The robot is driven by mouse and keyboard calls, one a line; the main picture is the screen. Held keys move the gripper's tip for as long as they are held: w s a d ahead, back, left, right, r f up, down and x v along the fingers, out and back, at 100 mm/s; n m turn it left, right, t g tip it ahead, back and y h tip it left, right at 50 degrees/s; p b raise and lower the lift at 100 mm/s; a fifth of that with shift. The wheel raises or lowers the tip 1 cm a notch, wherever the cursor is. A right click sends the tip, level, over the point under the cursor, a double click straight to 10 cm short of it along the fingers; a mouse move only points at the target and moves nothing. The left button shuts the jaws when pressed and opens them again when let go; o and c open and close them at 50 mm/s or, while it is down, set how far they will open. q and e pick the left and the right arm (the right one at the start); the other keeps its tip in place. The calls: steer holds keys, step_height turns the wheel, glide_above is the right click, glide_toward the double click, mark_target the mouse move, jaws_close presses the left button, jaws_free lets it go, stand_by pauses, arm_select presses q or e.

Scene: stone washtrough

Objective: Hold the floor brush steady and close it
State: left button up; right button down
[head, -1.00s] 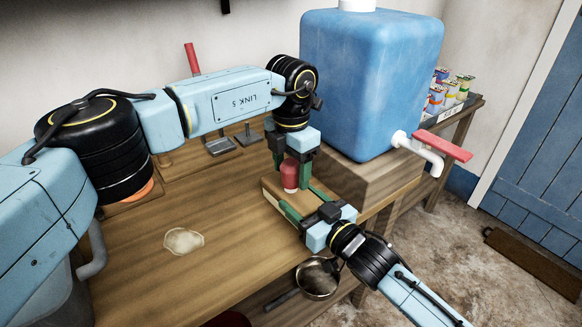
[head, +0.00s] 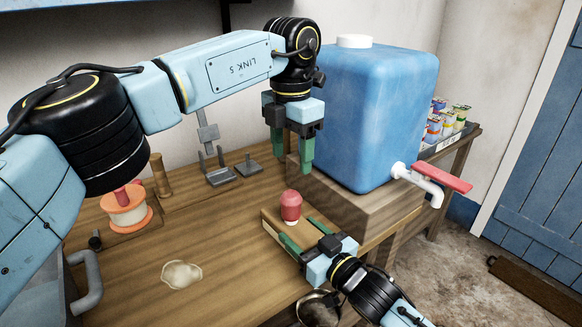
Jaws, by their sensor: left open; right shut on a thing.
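The floor brush is a wooden block (head: 272,221) with a pale side, on the wooden table near its front right edge. A rounded red knob-like piece (head: 291,205) stands upright on its top, with a small white part showing at its foot. Whether it is fully seated I cannot tell. My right gripper (head: 304,233) is shut on the block from the lower right, its green fingers along the block's sides. My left gripper (head: 292,161) is open and empty, pointing down above the red piece and clear of it.
A blue water tank (head: 375,120) with a red-handled tap (head: 443,178) stands on a wooden stand just behind the brush. A grey metal bracket (head: 220,177), an orange and white spool (head: 128,212) and a pale puddle-like patch (head: 181,274) are on the table. A metal pan (head: 320,310) is below.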

steer(key=shift+c, duration=1.6)
jaws_free()
steer(key=shift+s+d, duration=0.1)
steer(key=p+v, duration=0.2)
steer(key=v, duration=1.1)
steer(key=shift+p, duration=0.35)
steer(key=shift+r, duration=0.1)
